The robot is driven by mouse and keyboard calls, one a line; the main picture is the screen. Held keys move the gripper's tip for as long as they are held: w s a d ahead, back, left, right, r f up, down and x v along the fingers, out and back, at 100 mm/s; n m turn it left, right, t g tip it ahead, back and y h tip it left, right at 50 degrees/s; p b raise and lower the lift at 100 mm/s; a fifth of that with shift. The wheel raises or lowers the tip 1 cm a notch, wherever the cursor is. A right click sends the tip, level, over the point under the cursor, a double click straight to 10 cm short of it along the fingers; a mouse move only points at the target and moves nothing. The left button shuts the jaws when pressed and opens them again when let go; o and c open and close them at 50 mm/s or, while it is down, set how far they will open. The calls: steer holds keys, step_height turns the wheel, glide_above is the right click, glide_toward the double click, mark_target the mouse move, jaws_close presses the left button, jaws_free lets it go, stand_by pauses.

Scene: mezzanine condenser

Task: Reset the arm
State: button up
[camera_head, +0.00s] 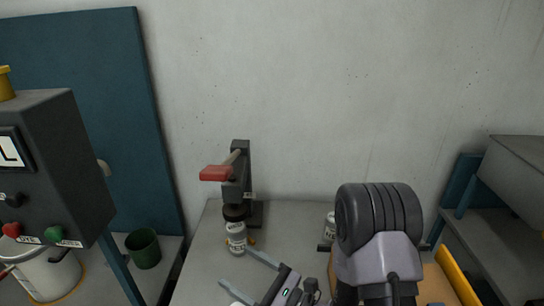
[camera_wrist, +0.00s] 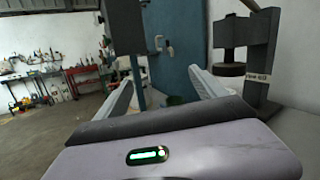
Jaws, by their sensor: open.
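My gripper (camera_head: 235,266) is low over the grey bench, pointing left, with its two pale fingers spread apart. Nothing shows between them. The can (camera_head: 236,238) with a pale label is just beyond the far finger, at the foot of the dark press (camera_head: 240,180); I cannot tell whether finger and can touch. In the wrist view my gripper (camera_wrist: 162,76) is also open and empty, with the press (camera_wrist: 262,55) to its right. My arm covers part of the bench at the right.
The grey bench (camera_head: 200,270) is clear left of the press. A second can (camera_head: 329,228) stands partly behind my arm. A dark control box (camera_head: 55,165) and green bucket (camera_head: 143,248) are left. A grey cabinet (camera_head: 520,170) is right. Open floor (camera_wrist: 60,130) shows in the wrist view.

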steer(key=s+a+r+n+g+h, duration=0.1)
steer(key=s+r+n+g+h, duration=0.1)
steer(key=s+r+n+g, duration=0.45)
steer(key=s+a+r+n+g+h, duration=0.1)
steer(key=s+r+n+g, duration=0.3)
steer(key=s+n+g, duration=0.5)
steer(key=s+d+f+n+t+h, duration=0.2)
steer(key=s+d+t+h, duration=0.3)
steer(key=s+d+h, duration=0.3)
steer(key=w+d+r+t+h, duration=0.2)
steer(key=d+t, duration=0.1)
steer(key=d, duration=0.2)
steer(key=w+d+r+t+h, duration=0.2)
steer(key=d+t, duration=0.1)
steer(key=d, duration=0.3)
steer(key=shift+r+n, duration=0.35)
steer(key=shift+n, duration=0.1)
